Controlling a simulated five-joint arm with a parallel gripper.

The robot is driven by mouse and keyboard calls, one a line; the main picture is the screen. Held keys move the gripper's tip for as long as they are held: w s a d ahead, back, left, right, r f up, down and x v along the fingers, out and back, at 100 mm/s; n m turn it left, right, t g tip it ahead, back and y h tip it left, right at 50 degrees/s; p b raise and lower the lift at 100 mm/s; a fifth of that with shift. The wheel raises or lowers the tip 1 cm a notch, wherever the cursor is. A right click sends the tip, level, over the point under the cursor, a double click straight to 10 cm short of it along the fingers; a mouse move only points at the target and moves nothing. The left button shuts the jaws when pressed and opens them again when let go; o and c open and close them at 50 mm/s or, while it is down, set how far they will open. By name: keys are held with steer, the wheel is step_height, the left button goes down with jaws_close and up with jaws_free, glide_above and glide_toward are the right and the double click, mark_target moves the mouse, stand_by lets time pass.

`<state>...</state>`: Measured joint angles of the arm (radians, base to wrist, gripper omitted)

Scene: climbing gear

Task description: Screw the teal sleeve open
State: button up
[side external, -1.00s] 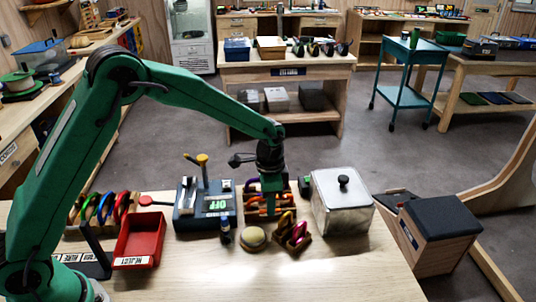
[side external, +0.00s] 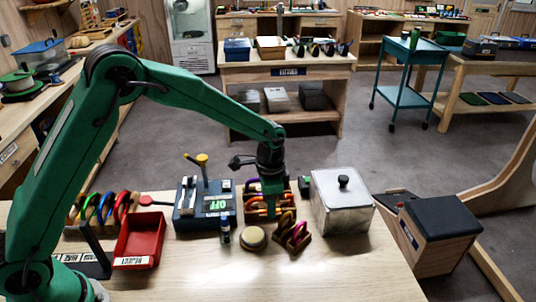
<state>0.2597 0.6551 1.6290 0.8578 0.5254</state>
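My gripper (side external: 270,213) points straight down over a wooden rack (side external: 248,216) that holds several coloured carabiners.
In front of the rack are a round beige pad (side external: 254,239) and a small stand with yellow and magenta carabiners (side external: 293,236). A lidded metal box (side external: 342,205) stands right, a blue device (side external: 204,207) and red tray (side external: 139,241) left.

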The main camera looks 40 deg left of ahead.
steer(key=shift+s+d, duration=0.15)
steer(key=shift+d, duration=0.05)
steer(key=shift+r, duration=1.45)
steer(key=shift+a, duration=0.1)
stand_by(0.5)
steer(key=shift+w+a, duration=0.45)
steer(key=shift+w, duration=0.05)
steer(key=shift+f, duration=0.15)
steer(key=shift+d+f, duration=0.1)
steer(key=shift+f, duration=1.2)
steer(key=shift+s+d, duration=0.45)
steer(key=shift+d, duration=0.05)
stand_by(0.4)
